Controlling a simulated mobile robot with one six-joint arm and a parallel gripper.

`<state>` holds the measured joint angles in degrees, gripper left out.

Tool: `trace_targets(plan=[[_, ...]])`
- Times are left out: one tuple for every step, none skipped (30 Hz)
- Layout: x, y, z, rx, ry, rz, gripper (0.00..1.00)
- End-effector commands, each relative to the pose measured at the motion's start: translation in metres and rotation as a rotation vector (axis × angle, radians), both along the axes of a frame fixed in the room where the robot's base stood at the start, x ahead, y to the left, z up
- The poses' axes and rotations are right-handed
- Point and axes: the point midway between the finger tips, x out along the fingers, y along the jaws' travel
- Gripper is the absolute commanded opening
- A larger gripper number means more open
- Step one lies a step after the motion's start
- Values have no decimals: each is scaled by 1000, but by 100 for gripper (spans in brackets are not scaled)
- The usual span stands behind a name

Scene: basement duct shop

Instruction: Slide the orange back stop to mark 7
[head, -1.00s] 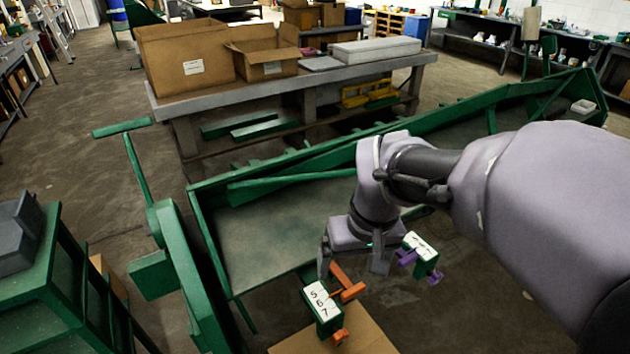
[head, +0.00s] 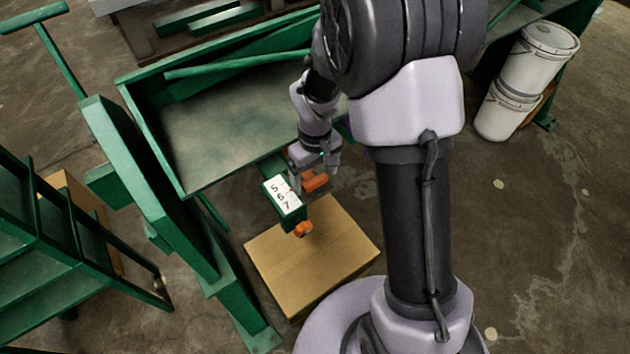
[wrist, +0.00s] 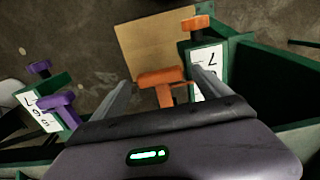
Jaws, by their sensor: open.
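The orange back stop (head: 314,182) sits on a green rail beside a white plate (head: 282,192) marked 5, 6, 7. In the head view it is on the 5 side, away from the 7 end; I cannot tell its exact mark. In the wrist view the stop (wrist: 160,76) shows between the fingertips of my gripper (wrist: 162,80), which is open with a gap on both sides. The right finger covers part of the plate (wrist: 207,60), leaving the 7 visible. In the head view my gripper (head: 313,168) is right at the stop.
An orange knob (head: 302,229) is at the rail's near end, past the 7. A similar rail with a purple stop (wrist: 58,108) is at the left of the wrist view. A green trough (head: 220,135) lies behind.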

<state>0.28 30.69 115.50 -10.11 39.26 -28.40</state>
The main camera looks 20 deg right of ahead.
Motion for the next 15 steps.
trace_targets(plan=[[0,0,-5,0,1,0,87],[0,0,-7,0,0,0,87],[0,0,-8,0,0,0,87],[0,0,-8,0,0,0,87],[0,0,-8,0,0,0,87],[0,0,-8,0,0,0,87],[0,0,-8,0,0,0,87],[0,0,-7,0,0,0,87],[0,0,-7,0,0,0,87],[0,0,-7,0,0,0,87],[0,0,-7,0,0,0,83],[0,0,-7,0,0,0,76],[0,0,-7,0,0,0,70],[0,0,-7,0,0,0,64],[0,0,-7,0,0,0,56]])
